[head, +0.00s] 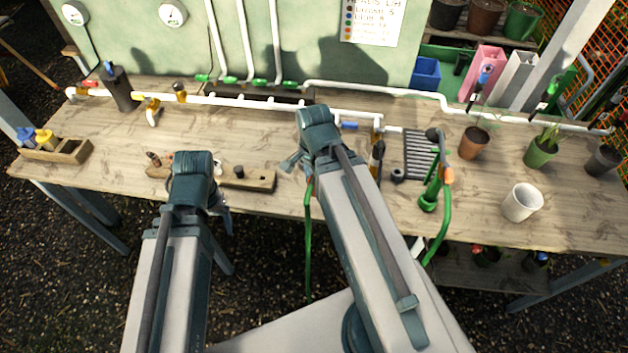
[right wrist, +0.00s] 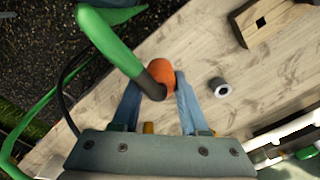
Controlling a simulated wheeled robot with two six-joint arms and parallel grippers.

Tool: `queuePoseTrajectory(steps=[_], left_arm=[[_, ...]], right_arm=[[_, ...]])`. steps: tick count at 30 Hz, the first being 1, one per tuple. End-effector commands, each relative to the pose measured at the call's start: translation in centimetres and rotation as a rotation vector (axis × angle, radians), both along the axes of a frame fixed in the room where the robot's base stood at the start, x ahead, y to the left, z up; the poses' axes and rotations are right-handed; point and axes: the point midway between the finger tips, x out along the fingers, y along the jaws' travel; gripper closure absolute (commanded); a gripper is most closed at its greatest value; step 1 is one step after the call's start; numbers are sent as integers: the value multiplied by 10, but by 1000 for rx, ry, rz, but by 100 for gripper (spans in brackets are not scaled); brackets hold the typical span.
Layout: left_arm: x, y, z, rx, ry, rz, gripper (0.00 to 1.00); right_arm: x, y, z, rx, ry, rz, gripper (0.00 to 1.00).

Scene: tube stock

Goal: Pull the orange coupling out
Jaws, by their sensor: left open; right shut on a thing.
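The orange coupling (right wrist: 158,72) sits between the fingers of my right gripper (right wrist: 156,100) in the right wrist view. The gripper is shut on it. A dark sleeve and a thick green hose (right wrist: 108,38) run from it to the upper left. In the head view my right gripper (head: 291,163) is over the front of the bench, and the coupling is mostly hidden by my arm. A green hose (head: 308,240) hangs down past the bench edge there. My left gripper (head: 222,212) is open and empty at the front edge, further left.
A wooden block (head: 262,181) lies between the grippers. White piping (head: 250,101) runs along the back of the bench (head: 330,220). At right are a green hose with an orange part (head: 447,175), a black rack (head: 421,153) and a white pot (head: 521,203).

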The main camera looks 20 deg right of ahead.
Motion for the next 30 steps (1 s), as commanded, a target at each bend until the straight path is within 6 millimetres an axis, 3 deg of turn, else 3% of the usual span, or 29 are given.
queuePoseTrajectory(steps=[19, 30], left_arm=[[0, 0, 33, 0, 0, 0, 21], [0, 0, 34, 0, 0, 0, 21]], right_arm=[[0, 0, 33, 0, 0, 0, 100], [0, 0, 34, 0, 0, 0, 100]])
